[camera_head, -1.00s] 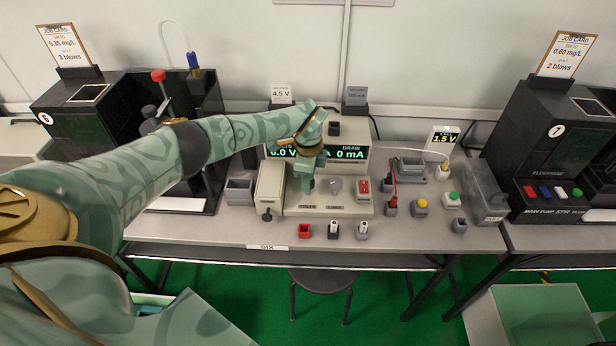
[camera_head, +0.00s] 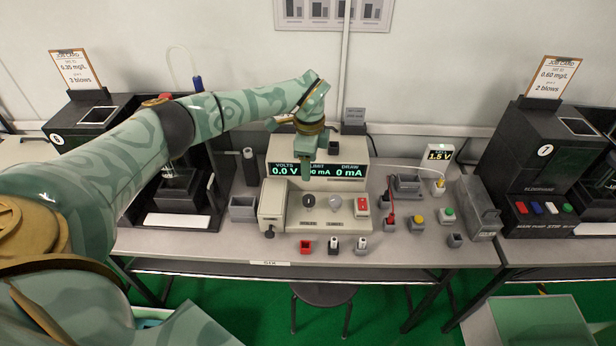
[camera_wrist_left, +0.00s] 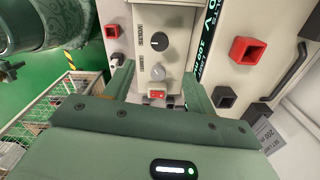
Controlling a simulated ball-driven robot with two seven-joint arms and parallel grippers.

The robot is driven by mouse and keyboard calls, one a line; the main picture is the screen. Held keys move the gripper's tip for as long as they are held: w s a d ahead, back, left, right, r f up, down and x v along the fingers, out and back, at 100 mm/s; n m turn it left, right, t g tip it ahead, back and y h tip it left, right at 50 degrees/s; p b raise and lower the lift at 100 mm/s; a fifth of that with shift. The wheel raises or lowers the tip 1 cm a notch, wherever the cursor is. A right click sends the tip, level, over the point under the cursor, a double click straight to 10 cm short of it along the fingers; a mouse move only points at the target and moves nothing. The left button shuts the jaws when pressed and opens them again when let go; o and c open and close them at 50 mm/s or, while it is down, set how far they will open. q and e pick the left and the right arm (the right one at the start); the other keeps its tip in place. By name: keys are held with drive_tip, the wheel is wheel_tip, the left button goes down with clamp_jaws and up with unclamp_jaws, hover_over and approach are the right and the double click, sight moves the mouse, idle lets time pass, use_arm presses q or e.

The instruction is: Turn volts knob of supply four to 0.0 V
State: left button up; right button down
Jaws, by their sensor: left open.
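The cream power supply (camera_head: 280,223) stands mid-bench; its display (camera_head: 285,171) reads 0.0 V and a draw of 0 mA, with the limit reading partly hidden by my gripper. The dark volts knob (camera_head: 309,201) is at the left on its panel, beside the grey limit knob (camera_head: 336,203). Both also show in the left wrist view, the dark knob (camera_wrist_left: 159,41) farther up and the grey knob (camera_wrist_left: 158,72) between my fingers' directions. My left gripper (camera_head: 306,174) is open and empty, above and apart from the volts knob. My right gripper is not in view.
A red switch (camera_head: 362,206) sits right of the knobs. Small red, black and white blocks (camera_head: 333,245) line the bench front. A red lead and coloured-button boxes (camera_head: 417,221) stand right. Black testers (camera_head: 535,150) stand either side. The bench label seems to read SIX.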

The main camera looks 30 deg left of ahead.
use_arm(q)
drive_tip(key=shift+r, duration=1.8)
drive_tip(key=shift+d+f, duration=0.1)
